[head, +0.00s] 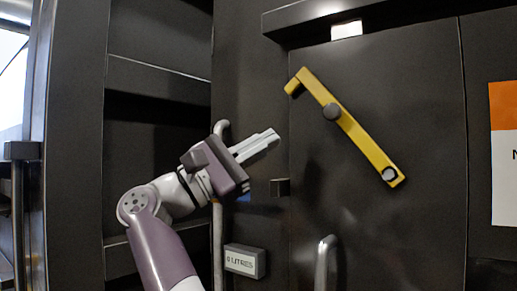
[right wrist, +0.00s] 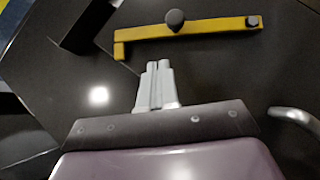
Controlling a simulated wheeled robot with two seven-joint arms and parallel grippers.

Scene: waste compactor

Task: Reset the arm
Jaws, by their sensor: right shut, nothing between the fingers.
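My right gripper (head: 272,136) is in front of the dark compactor panel, left of a yellow lever. Its fingers are together and empty, and they also show in the right wrist view (right wrist: 158,66). My left gripper is in neither view.
A metal handle (head: 325,262) stands out low on the panel and shows at the right in the right wrist view (right wrist: 296,121). An orange and white notice (head: 504,160) is at the right. A dark ledge (head: 315,17) juts out above.

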